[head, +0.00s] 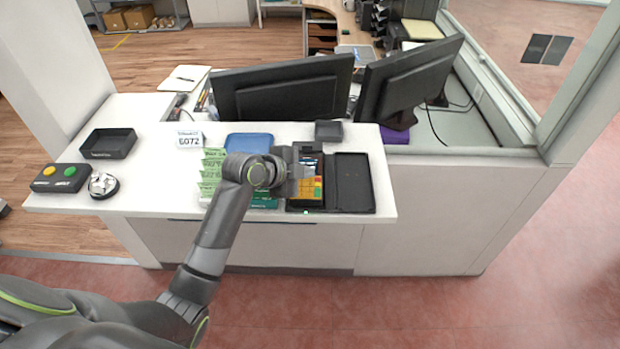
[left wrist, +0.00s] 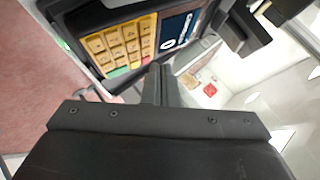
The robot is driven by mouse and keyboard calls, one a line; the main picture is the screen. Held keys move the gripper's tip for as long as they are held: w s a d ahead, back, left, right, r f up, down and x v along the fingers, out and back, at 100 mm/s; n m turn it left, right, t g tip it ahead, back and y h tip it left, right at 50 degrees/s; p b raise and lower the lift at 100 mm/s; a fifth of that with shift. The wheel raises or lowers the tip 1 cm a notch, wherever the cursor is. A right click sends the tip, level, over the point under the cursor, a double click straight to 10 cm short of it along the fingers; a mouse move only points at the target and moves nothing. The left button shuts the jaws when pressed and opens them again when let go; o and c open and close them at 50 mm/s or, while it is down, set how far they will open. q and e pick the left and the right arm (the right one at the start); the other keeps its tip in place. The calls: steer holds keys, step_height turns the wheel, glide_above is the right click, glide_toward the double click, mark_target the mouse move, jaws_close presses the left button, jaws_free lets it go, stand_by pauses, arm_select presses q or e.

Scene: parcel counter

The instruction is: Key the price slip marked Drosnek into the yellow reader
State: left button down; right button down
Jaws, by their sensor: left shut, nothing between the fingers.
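The reader (head: 313,188) stands at the front of the white counter, with yellow keys. In the left wrist view its yellow keypad (left wrist: 122,45) and dark display (left wrist: 178,28) are close; the display seems to show a 0. My left gripper (head: 301,179) is over the reader, shut and empty. Its closed fingertips (left wrist: 160,72) are near the keypad's edge; I cannot tell if they touch. A white card (head: 190,138) stands further back, with what looks like 6072; the small word above is unreadable. Green slips (head: 212,172) lie left of my gripper. My right gripper is not in view.
A black tray (head: 352,183) lies right of the reader, and a blue tray (head: 248,142) behind my arm. Two monitors (head: 282,95) stand behind the counter. At left are a black tray (head: 109,144), a button box (head: 60,178) and a silver bell (head: 103,185).

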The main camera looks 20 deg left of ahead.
arm_select(q)
steer(key=shift+f, duration=0.15)
stand_by(0.7)
steer(key=shift+w+f+b, duration=0.1)
steer(key=shift+f+b, duration=0.15)
steer(key=shift+b, duration=0.05)
steer(key=shift+f, duration=0.3)
stand_by(0.5)
steer(key=shift+r, duration=0.15)
steer(key=shift+r+p, duration=0.5)
steer(key=shift+r, duration=0.1)
steer(key=shift+s+a+f, duration=0.1)
steer(key=shift+s+a, duration=0.3)
steer(key=shift+s, duration=0.2)
steer(key=shift+s+a+f, duration=0.1)
steer(key=shift+s+a, duration=0.3)
steer(key=shift+s, duration=0.15)
